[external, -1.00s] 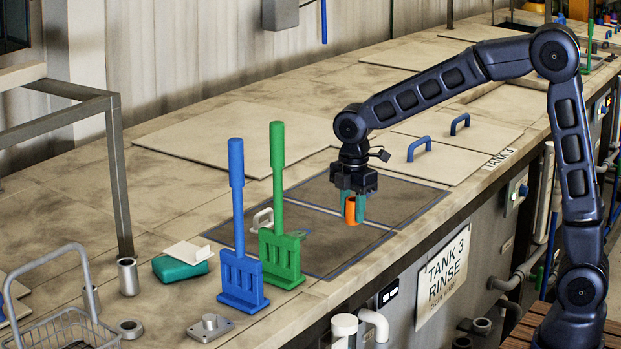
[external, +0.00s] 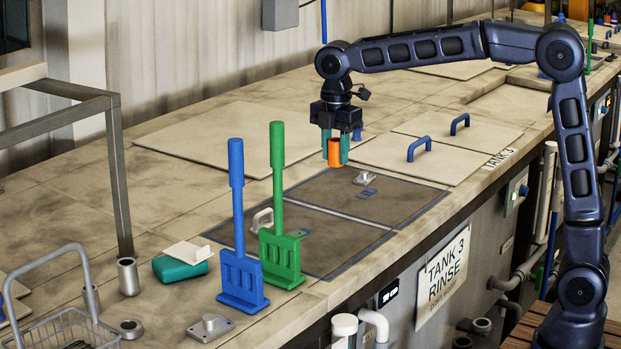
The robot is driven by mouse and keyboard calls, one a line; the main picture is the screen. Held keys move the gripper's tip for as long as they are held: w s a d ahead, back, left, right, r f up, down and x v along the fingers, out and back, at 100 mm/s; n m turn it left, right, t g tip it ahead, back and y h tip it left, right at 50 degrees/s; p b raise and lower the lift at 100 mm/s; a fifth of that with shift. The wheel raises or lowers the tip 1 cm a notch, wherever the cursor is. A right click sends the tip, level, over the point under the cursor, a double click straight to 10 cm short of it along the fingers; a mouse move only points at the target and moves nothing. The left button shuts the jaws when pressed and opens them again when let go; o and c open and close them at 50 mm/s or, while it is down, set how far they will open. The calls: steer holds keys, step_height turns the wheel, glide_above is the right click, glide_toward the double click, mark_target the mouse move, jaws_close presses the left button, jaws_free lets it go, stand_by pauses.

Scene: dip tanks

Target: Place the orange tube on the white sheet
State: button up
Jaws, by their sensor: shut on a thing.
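My gripper (external: 335,160) is shut on the orange tube (external: 334,153). The tube is upright between the teal fingertips, held in the air above the back part of the dark tank covers. A large pale, off-white flat sheet (external: 215,140) lies on the counter to the left of the gripper, towards the wall. Its visible top is bare. The tube appears apart from the sheet and from the covers.
Blue (external: 238,225) and green (external: 281,215) long-handled tools stand upright at the front left. A metal fitting (external: 364,177) sits on the dark cover (external: 390,205). A teal block (external: 182,268) with a white piece on it lies at left. Blue-handled lids (external: 440,160) lie at right.

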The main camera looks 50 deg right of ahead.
steer(key=w+a+f+n, duration=0.2)
steer(key=w+a+n, duration=0.2)
steer(key=w+a, duration=0.3)
steer(key=w+a+f+n, duration=0.2)
steer(key=w+a+n, duration=0.25)
steer(key=a, duration=0.55)
steer(key=n, duration=0.8)
glide_above(188, 252)
steer(key=shift+f, duration=5.7)
steer(key=shift+f, duration=0.2)
steer(key=o, duration=1)
steer(key=shift+r, duration=0.1)
